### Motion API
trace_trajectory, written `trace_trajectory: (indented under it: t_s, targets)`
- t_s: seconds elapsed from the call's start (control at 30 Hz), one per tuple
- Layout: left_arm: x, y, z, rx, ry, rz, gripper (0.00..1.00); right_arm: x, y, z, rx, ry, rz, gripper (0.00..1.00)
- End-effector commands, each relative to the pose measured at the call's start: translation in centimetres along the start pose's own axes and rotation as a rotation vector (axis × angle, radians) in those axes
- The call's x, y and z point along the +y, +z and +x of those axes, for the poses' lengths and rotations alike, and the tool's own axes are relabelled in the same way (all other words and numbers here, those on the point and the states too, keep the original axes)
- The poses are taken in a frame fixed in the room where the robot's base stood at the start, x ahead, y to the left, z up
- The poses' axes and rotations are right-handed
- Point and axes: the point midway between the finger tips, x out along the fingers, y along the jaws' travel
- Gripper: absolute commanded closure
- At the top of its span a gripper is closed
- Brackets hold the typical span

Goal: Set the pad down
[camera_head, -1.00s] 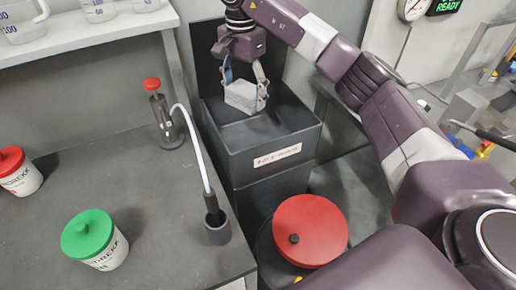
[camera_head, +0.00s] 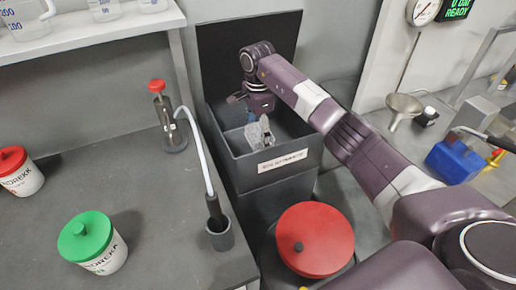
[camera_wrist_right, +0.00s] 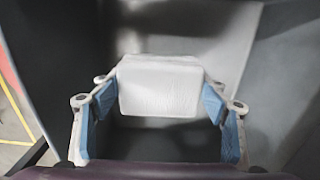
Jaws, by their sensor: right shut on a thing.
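The pad (camera_wrist_right: 160,88) is a pale grey-white block. In the right wrist view it sits between the blue-lined fingers of my right gripper (camera_wrist_right: 162,100), which is shut on it. In the head view my right gripper (camera_head: 258,130) reaches down into the open dark grey bin (camera_head: 272,172) with a white label on its front. The pad is mostly hidden there by the gripper and arm. Whether the pad touches the bin's floor cannot be told. My left gripper is not in view.
A red-lidded round container (camera_head: 314,240) stands in front of the bin. On the bench to the left are a red-topped pump (camera_head: 168,125), a grey cup (camera_head: 220,236) holding a dark-handled tool, a green-lidded tub (camera_head: 92,243) and a red-lidded tub (camera_head: 18,172).

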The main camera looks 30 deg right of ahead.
Motion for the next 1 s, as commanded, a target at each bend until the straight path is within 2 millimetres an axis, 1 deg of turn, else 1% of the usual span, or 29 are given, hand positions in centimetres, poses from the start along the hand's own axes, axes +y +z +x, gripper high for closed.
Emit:
trace_trajectory:
  t_s: [0.03,0.1,0.33,0.5,0.57,0.63,0.83,0.97,1.0]
  targets:
    - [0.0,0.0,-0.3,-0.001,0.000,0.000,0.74,0.1,0.1,0.9,-0.002,0.003,0.000,0.55]
    - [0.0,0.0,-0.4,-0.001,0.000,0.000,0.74,0.1,0.0,1.9,-0.001,0.002,0.001,0.55]
    - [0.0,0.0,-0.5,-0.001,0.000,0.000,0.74,0.0,0.1,3.6,-0.001,0.001,-0.001,0.55]
    - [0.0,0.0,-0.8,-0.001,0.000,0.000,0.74,0.1,0.1,6.2,-0.002,0.003,0.000,0.55]
    - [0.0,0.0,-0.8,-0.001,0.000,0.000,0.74,0.1,0.1,6.9,-0.002,0.003,0.000,0.55]
    - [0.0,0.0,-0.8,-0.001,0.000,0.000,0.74,0.0,0.0,7.2,-0.001,-0.001,0.000,0.55]
    - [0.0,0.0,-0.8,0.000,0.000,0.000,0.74,-0.1,0.0,7.2,0.000,-0.002,-0.001,0.55]
    - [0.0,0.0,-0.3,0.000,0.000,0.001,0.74,-0.1,0.0,7.7,0.000,-0.001,-0.001,0.55]
    - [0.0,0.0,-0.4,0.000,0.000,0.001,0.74,-0.1,0.0,7.6,0.000,-0.001,-0.002,0.30]
